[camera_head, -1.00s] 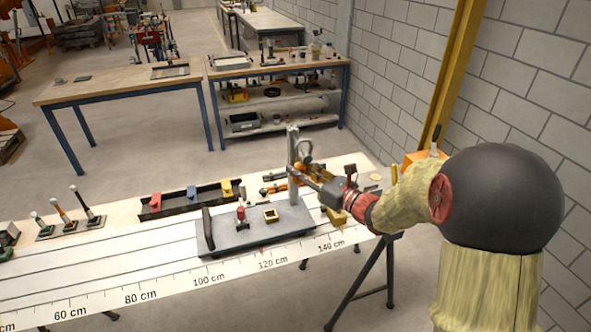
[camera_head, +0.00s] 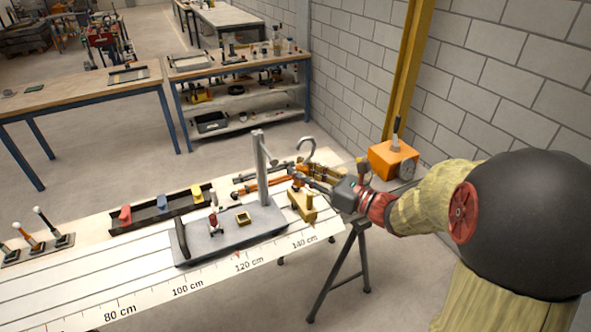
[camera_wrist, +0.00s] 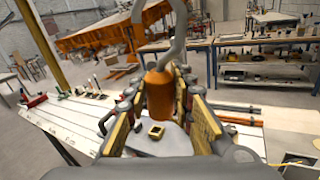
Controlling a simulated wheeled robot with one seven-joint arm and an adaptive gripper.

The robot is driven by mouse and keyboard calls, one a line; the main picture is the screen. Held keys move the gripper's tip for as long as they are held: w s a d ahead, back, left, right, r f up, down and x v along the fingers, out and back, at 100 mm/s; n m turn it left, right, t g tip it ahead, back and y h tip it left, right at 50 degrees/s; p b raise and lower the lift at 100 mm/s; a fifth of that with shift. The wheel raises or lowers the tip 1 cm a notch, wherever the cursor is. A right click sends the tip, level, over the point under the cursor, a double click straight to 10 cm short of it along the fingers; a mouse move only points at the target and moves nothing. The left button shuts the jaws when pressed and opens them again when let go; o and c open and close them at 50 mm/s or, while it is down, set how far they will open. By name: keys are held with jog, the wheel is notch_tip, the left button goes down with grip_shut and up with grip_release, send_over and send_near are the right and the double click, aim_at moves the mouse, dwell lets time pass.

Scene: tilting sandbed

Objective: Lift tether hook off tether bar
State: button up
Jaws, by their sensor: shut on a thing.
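The tether hook (camera_head: 307,146) is a grey curved hook with an orange handle (camera_wrist: 159,96). My gripper (camera_head: 299,174) is shut on the handle, with the hook curving up above the fingers. The wrist view shows the handle upright between the yellow-padded fingers (camera_wrist: 160,103); the top of the hook runs out of that view. A grey upright post (camera_head: 261,175) stands on the grey sled plate (camera_head: 220,240), with a short bar (camera_head: 271,160) near its top. The hook is to the right of the post and looks apart from the bar.
A dark tray (camera_head: 150,216) with coloured blocks lies behind the sled. An orange box with a dial (camera_head: 392,161) is by the wall. The air around the hook looks clear.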

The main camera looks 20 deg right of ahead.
aim_at(302, 164)
jog(key=shift+r+p, duration=1.45)
jog(key=shift+r, duration=0.35)
jog(key=shift+d, duration=0.1)
jog(key=d+p, duration=0.1)
jog(key=d, duration=0.6)
jog(key=shift+w, duration=0.3)
jog(key=shift+a+f, duration=0.1)
jog(key=shift+a, duration=0.05)
